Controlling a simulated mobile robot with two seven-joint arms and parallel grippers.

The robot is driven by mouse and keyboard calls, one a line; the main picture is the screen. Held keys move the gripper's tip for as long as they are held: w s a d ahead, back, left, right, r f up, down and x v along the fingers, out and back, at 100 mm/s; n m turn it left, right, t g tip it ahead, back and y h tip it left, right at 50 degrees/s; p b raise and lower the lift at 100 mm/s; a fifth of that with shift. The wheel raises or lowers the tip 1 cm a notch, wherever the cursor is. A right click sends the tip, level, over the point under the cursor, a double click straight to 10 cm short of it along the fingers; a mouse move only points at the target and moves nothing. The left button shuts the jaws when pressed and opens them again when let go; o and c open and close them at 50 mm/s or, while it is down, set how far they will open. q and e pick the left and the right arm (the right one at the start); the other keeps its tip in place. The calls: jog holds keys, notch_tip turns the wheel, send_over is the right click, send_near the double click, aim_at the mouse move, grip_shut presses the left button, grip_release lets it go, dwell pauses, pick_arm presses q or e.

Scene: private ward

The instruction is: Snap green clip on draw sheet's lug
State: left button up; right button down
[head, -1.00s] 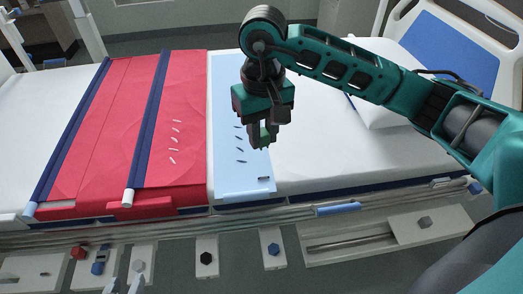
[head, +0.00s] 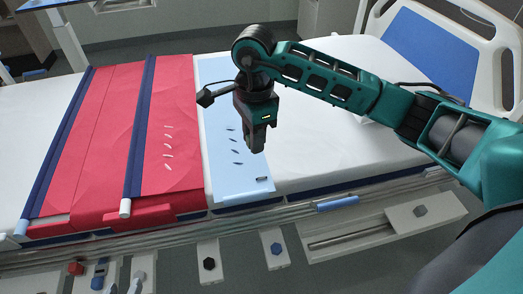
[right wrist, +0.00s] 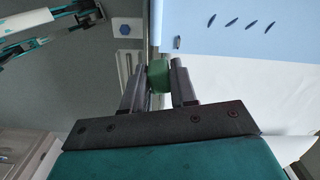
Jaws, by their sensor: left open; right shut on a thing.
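The green clip (right wrist: 158,75) is between the fingers of my right gripper (right wrist: 158,88), which is shut on it. In the head view my right gripper (head: 257,146) hangs above the right edge of the light blue draw sheet (head: 222,105), and the clip cannot be made out there. A small dark lug-like piece (head: 262,180) lies near the sheet's front edge, below the gripper in the picture. It also shows in the right wrist view (right wrist: 178,43), ahead of the fingers and apart from the clip.
A red sheet (head: 105,140) with dark blue poles (head: 140,125) lies to the left on the white bed. A side rail (head: 345,202) runs along the bed's front. Mounts with a black knob (head: 209,263) and a blue knob (head: 276,248) stand below it.

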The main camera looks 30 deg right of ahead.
jog(key=m, duration=0.2)
jog(key=f+m, duration=0.1)
jog(key=m, duration=0.1)
jog(key=shift+w+d, duration=0.15)
jog(key=shift+w, duration=0.15)
jog(key=w+d+f+m, duration=0.1)
jog(key=f+m, duration=0.3)
jog(key=m, duration=1.3)
jog(key=w+d+f+m, duration=0.2)
jog(key=f+m, duration=0.3)
jog(key=m, duration=1.2)
jog(key=shift+w+d+f+m+b, duration=0.2)
jog(key=shift+d+f+m+b, duration=0.1)
jog(key=shift+m+b, duration=0.1)
jog(key=shift+r, duration=0.1)
